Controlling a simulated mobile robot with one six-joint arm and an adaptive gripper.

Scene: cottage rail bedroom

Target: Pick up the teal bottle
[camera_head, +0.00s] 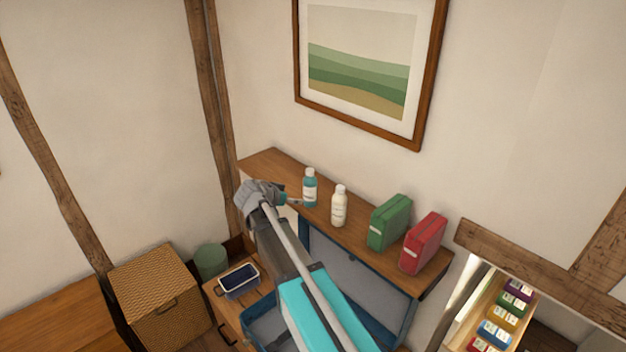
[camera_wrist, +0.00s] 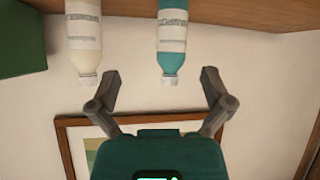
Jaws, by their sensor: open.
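The teal bottle (camera_head: 310,190) with a white cap and pale label stands upright on the wooden shelf top, near its left part. My gripper (camera_head: 290,200) is just left of it in the head view. In the wrist view, which is upside down, the teal bottle (camera_wrist: 172,45) hangs from the top edge with its cap pointing down toward my gripper (camera_wrist: 158,84). The two fingers are spread wide with nothing between them. The bottle lines up with the gap, beyond the fingertips. I cannot tell the exact distance left.
A white bottle (camera_head: 339,206) stands close to the right of the teal one. A green box (camera_head: 389,223) and a red box (camera_head: 423,244) stand farther right on the shelf top (camera_head: 262,163). A wall with a framed picture (camera_head: 358,60) rises behind.

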